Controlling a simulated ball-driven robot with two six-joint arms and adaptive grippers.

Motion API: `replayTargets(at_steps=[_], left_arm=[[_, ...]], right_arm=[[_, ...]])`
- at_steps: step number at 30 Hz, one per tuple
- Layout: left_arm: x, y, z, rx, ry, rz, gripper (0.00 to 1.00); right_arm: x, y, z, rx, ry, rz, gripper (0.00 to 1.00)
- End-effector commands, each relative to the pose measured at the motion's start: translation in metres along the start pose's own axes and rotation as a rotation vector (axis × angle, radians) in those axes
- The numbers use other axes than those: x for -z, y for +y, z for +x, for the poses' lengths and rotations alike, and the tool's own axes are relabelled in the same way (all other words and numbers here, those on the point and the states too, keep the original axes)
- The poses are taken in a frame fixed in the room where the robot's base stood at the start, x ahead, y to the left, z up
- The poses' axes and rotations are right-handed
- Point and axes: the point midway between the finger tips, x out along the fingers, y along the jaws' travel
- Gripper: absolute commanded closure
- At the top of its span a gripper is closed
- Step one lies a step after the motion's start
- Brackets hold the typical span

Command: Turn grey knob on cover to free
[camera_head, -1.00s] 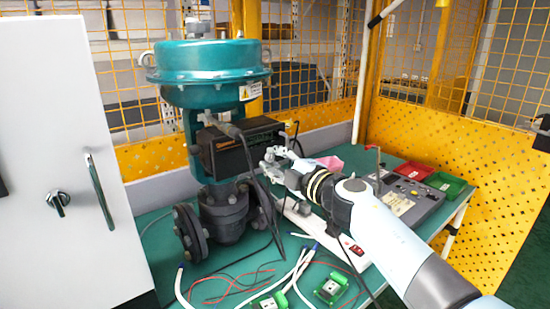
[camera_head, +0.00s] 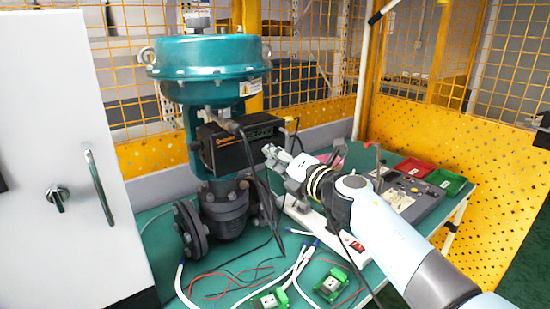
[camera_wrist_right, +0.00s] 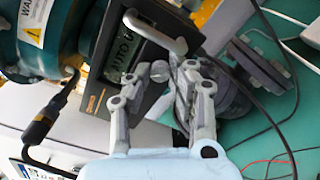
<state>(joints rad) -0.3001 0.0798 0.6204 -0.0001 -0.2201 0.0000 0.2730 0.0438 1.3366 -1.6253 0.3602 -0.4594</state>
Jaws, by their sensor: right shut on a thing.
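The black positioner (camera_head: 240,145) is mounted on the teal valve, its front cover facing me, with a display and an orange label. In the right wrist view its display (camera_wrist_right: 125,50) and a light grey bar (camera_wrist_right: 157,32), which looks like the grey knob, show on the cover. My right gripper (camera_head: 272,152) is at the positioner's right end. In the right wrist view its fingertips (camera_wrist_right: 174,68) are close together at the lower end of the bar, shut on it; the fingers partly hide the contact. My left gripper is not in view.
Black cables (camera_head: 262,190) hang by the positioner and pass close to my right fingers. The valve body (camera_head: 222,208) stands below. White hoses, red wires and green modules (camera_head: 331,286) lie on the table. A white cabinet (camera_head: 60,120) stands at the left.

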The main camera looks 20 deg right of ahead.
Motion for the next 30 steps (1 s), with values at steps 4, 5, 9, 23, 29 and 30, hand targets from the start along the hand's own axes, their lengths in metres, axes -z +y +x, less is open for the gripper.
replayTargets(at_steps=[4, 5, 9, 23, 29, 30], left_arm=[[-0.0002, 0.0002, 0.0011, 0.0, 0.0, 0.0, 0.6], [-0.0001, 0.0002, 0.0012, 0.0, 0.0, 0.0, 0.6], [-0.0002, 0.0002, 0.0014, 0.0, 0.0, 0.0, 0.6], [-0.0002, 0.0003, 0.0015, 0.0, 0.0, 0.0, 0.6], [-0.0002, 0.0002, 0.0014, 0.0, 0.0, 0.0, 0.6], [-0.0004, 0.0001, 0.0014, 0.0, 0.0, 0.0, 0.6]], right_arm=[[0.0022, -0.0027, -0.0009, 0.004, 0.004, -0.048, 1.0], [0.0022, -0.0027, -0.001, 0.004, 0.004, -0.055, 1.0], [0.0022, -0.0027, -0.001, 0.004, 0.004, -0.076, 1.0], [0.0022, -0.0029, -0.001, 0.005, 0.004, -0.082, 0.76], [0.0012, -0.0018, -0.0006, 0.003, 0.002, -0.082, 0.7], [0.0011, -0.0016, -0.0005, 0.002, 0.002, -0.082, 0.7]])
